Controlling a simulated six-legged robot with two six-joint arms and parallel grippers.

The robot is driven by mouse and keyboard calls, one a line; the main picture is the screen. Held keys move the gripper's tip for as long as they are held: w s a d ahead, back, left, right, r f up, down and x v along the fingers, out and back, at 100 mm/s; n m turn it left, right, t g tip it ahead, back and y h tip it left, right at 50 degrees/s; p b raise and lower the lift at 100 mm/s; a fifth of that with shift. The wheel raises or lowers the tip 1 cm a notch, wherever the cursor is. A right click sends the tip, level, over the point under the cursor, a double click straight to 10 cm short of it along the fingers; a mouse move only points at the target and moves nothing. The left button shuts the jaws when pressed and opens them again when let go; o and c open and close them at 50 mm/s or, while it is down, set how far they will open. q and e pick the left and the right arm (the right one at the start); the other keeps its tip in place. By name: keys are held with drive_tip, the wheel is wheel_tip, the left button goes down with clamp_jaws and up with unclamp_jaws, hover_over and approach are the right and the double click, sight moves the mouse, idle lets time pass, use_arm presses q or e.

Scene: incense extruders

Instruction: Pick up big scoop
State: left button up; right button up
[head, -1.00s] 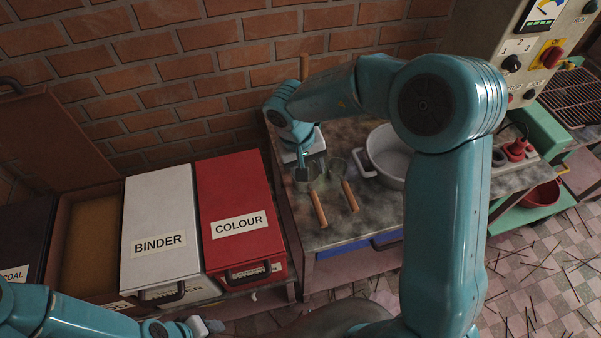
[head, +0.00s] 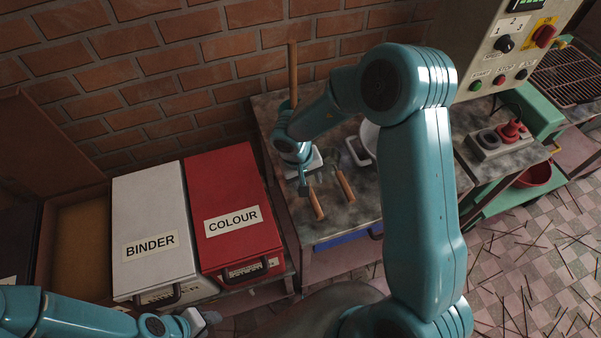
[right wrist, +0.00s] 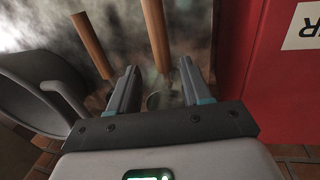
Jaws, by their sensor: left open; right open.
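Two scoops with wooden handles lie on the stained work table (head: 340,226): one scoop handle (head: 318,205) is nearer the red box, the other scoop handle (head: 346,186) nearer the pale pot. I cannot tell which scoop is bigger; my right gripper partly hides their heads. My right gripper (head: 303,187) is open, low over the scoop heads. In the right wrist view, the handle nearer the red box (right wrist: 157,35) lines up with the gap between the open fingers (right wrist: 158,92), apart from both. The other handle (right wrist: 92,45) is outside the left finger. My left gripper (head: 203,319) is open and empty.
The red COLOUR box (head: 235,190) and white BINDER box (head: 150,215) stand left of the table. The pale pot (head: 369,136) is partly behind my right arm. A wooden rod (head: 293,75) rises at the table's back, near the brick wall. A control panel (head: 510,55) is at right.

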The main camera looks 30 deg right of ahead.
drive_tip(key=f, duration=0.4)
drive_tip(key=shift+s+d+f+b, duration=0.1)
drive_tip(key=shift+d+f+b, duration=0.1)
drive_tip(key=shift+f+b, duration=0.2)
drive_tip(key=shift+s+r, duration=0.1)
drive_tip(key=shift+s, duration=0.1)
drive_tip(key=shift+w, duration=0.15)
clamp_jaws()
drive_tip(key=shift+r, duration=0.55)
wheel_tip(320, 180, up, 19)
drive_tip(key=p, duration=0.3)
